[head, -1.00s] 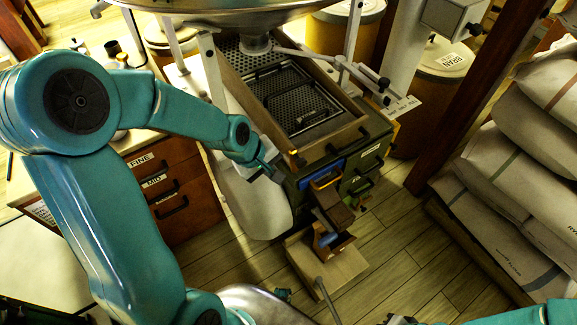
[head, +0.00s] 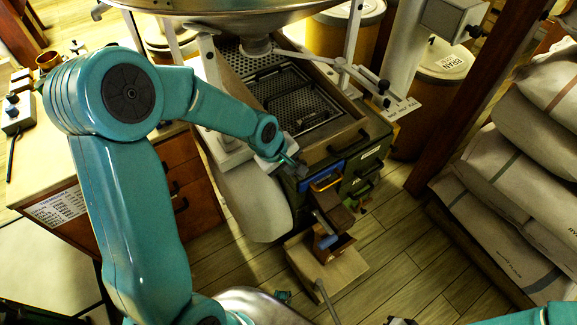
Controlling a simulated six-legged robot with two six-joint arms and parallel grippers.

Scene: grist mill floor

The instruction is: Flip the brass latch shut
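The teal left arm reaches in from the left, and my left gripper (head: 297,168) is at the near left corner of the sieve box (head: 345,138) on the dark green machine. The gripper is small and dark here, and whether its fingers are apart or closed is unclear. I cannot make out the brass latch for certain; the gripper covers the corner where a small orange-brass piece showed earlier. My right gripper (head: 400,321) is only partly in view at the bottom edge.
A metal hopper (head: 235,8) hangs above the machine. A wooden chute (head: 334,207) projects from its front. Full sacks (head: 515,170) are stacked at the right, beside a wooden post. A bench with drawers (head: 178,165) stands at the left.

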